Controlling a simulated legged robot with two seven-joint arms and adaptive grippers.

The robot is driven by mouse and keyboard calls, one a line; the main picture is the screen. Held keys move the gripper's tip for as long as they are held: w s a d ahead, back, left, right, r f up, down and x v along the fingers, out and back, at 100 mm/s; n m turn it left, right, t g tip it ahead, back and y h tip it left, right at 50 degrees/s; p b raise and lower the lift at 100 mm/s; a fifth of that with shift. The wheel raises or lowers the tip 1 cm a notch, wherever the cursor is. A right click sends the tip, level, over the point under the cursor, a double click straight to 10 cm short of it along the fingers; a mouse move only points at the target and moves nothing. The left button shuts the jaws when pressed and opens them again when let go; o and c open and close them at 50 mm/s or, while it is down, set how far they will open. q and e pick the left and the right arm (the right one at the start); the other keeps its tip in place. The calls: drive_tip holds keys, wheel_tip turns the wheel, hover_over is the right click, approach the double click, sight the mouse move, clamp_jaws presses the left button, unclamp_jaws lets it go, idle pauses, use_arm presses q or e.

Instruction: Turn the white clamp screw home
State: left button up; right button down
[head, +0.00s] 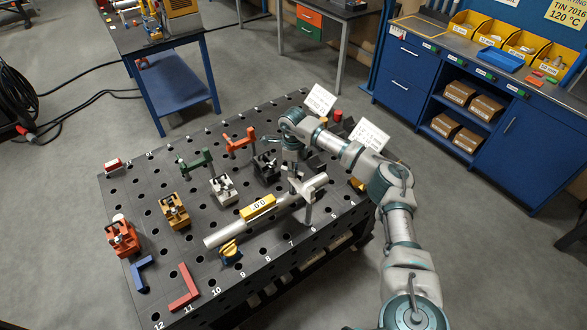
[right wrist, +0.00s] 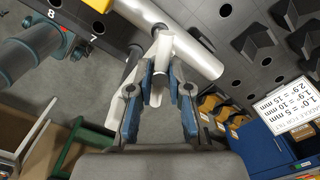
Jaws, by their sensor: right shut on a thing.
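A pale white-grey clamp (head: 307,190) stands across the right part of a silver tube (head: 225,234) on the dark perforated table. My right gripper (head: 291,168) reaches down at the clamp's upper part. In the right wrist view, the fingers of my right gripper (right wrist: 160,72) are shut on a white piece of the clamp (right wrist: 163,45), in front of the silver tube (right wrist: 195,50). The screw's thread and its seat are hidden, so I cannot tell how deep it sits. My left gripper is not in view.
A yellow block marked 0.0 (head: 258,207) rests on the tube. Two white sign cards (head: 320,99) stand at the table's far right edge. Red (head: 185,289) and blue (head: 143,273) angles lie at the front left.

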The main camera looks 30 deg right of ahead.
drive_tip(key=shift+w+r+m, duration=0.1)
drive_tip(key=shift+m, duration=1)
drive_tip(key=shift+m+p, duration=0.45)
drive_tip(key=shift+m, duration=0.95)
idle(0.6)
drive_tip(key=c, duration=1.2)
unclamp_jaws()
drive_tip(key=shift+c, duration=0.2)
drive_tip(key=shift+o, duration=0.8)
drive_tip(key=shift+w+f, duration=0.2)
drive_tip(key=shift+s+r, duration=0.1)
drive_tip(key=shift+r, duration=0.2)
wheel_tip(320, 180, up, 11)
drive_tip(key=shift+r, duration=0.15)
drive_tip(key=shift+d, duration=0.15)
